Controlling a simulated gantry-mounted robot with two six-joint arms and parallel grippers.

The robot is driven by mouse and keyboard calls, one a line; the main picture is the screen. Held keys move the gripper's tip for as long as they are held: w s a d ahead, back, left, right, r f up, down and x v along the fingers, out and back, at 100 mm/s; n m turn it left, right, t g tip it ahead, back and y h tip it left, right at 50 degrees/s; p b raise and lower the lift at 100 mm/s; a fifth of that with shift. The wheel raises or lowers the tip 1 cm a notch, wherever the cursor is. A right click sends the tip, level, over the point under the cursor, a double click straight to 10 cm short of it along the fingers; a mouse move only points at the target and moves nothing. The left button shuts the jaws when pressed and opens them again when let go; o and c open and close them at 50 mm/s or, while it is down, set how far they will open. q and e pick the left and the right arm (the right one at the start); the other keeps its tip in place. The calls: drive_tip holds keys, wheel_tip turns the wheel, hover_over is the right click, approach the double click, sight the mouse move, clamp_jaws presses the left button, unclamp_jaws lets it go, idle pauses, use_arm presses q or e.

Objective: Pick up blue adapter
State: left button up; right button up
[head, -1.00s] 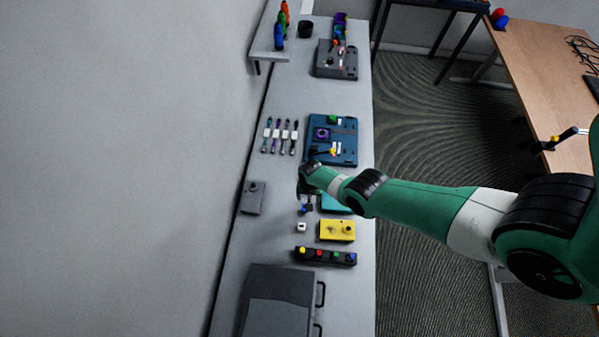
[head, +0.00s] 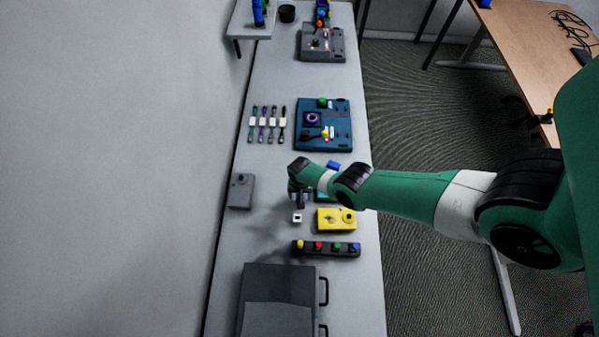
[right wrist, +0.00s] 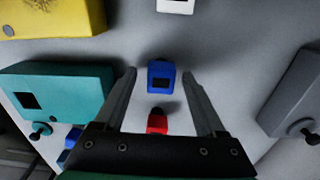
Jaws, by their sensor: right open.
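The blue adapter (right wrist: 161,77) is a small blue block with a dark opening. In the right wrist view it lies on the grey bench between the fingertips of my right gripper (right wrist: 159,82). The fingers are open, one on each side with gaps. In the head view my right gripper (head: 300,200) hangs over the bench beside the yellow box, and I cannot make out the adapter there. My left gripper is in neither view.
A small red piece (right wrist: 157,122) lies close to the adapter. A teal box (right wrist: 60,95), a yellow box (head: 337,219), a white cube (head: 297,218) and a grey box (head: 241,191) stand nearby. A button strip (head: 326,248) lies towards the front.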

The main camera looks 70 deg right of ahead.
drive_tip(key=shift+r, duration=0.1)
clamp_jaws()
idle(0.3)
